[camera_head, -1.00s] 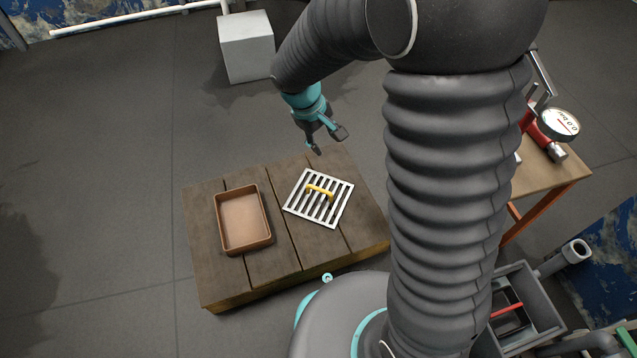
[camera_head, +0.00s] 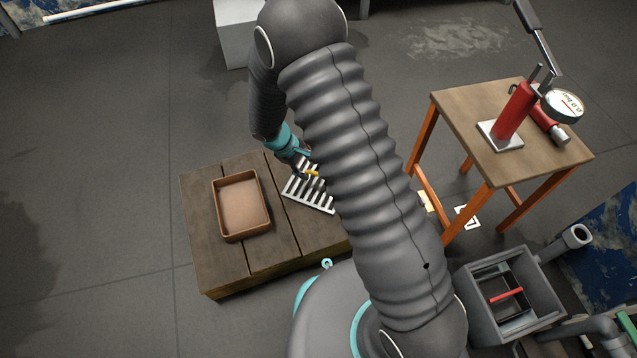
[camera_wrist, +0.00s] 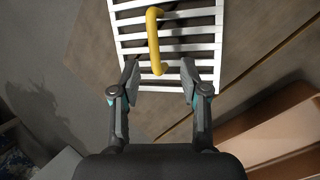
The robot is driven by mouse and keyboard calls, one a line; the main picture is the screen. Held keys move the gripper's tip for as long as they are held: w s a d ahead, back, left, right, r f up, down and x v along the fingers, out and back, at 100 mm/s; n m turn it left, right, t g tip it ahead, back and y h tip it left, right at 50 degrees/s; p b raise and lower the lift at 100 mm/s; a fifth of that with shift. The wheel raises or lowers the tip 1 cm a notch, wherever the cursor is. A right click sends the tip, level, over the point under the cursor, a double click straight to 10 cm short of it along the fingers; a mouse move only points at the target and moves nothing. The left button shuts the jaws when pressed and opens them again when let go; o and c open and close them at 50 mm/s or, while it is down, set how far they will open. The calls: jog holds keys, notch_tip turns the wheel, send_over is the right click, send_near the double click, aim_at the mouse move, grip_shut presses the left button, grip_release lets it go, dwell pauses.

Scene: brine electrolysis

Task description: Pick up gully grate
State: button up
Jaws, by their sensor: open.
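The gully grate is a white slatted square with a yellow handle. In the head view the grate (camera_head: 306,196) lies on the wooden platform, partly hidden by my arm, and its yellow handle (camera_head: 311,173) shows beside my gripper. In the wrist view the grate (camera_wrist: 200,48) fills the top middle, and the yellow handle (camera_wrist: 153,40) stands up along its centre. My gripper (camera_wrist: 157,75) is open and empty, its two fingers spread over the near edge of the grate, with the handle's near end between and beyond the tips. I cannot tell the height of the fingertips above the grate.
A brown tray (camera_head: 264,207) sits on the wooden platform (camera_head: 209,254) left of the grate. A table (camera_head: 462,103) with a red hand pump (camera_head: 514,112) and gauge stands at right. A grey box (camera_head: 237,42) stands on the floor behind. Open floor lies at left.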

aim_at(318, 179)
jog(key=shift+d+r+b+x, duration=0.1)
jog(key=shift+d+b+x, duration=0.1)
jog(key=shift+x, duration=1.05)
jog(key=shift+d+r+b+x, duration=0.1)
jog(key=shift+b+x, duration=0.05)
jog(key=shift+x, duration=1.1)
jog(key=shift+d+b+x, duration=0.15)
jog(key=shift+b+x, duration=0.05)
jog(key=shift+x, duration=1)
jog(key=shift+w, duration=0.15)
grip_shut()
jog(key=shift+r, duration=0.1)
